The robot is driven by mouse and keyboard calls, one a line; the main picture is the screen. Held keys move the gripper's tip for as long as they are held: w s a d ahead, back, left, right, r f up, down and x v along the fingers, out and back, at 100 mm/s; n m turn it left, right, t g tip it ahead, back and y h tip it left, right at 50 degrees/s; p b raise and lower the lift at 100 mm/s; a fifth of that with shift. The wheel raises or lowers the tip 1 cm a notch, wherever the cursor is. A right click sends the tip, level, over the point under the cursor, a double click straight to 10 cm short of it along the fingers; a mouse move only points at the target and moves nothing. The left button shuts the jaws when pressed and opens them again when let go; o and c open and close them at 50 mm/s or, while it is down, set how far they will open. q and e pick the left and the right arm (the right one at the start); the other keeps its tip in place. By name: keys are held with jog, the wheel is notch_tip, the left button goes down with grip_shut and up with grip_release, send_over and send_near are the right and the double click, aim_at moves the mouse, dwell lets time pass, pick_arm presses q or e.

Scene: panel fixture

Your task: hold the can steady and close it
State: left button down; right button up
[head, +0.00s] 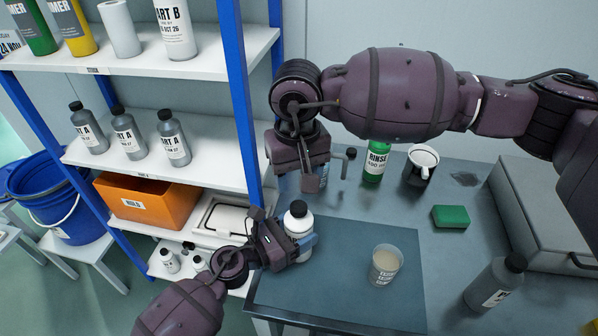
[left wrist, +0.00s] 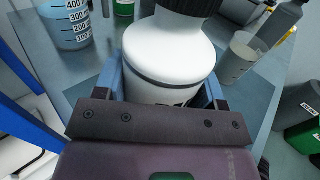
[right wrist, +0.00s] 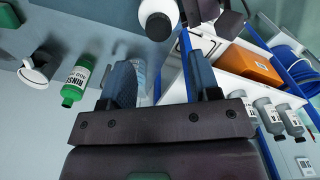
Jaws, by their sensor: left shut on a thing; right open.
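The can is a white, round-shouldered container (head: 299,224) with a black cap (head: 298,207) on its top. It stands upright at the left of the blue-grey mat (head: 345,290). My left gripper (head: 293,248) is shut around the can's body, which fills the jaws in the left wrist view (left wrist: 168,60). The dark ribbed cap shows at that view's top edge; whether it is tight I cannot tell. My right gripper (head: 328,180) is open above and behind the can. Its fingers (right wrist: 162,82) have nothing between them, and the can (right wrist: 157,12) shows beyond them.
A beaker of blue liquid (left wrist: 68,25) stands behind the can, partly hidden by my right gripper. A cup of beige liquid (head: 385,264) is on the mat. A green rinse bottle (head: 376,162), mug (head: 419,170), green sponge (head: 451,216) and grey bottle (head: 493,285) stand around. Shelving (head: 228,165) borders the left.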

aim_at(299, 207)
jog(key=shift+d+r+n, duration=0.15)
jog(key=shift+n, duration=1.25)
jog(key=shift+f, duration=4)
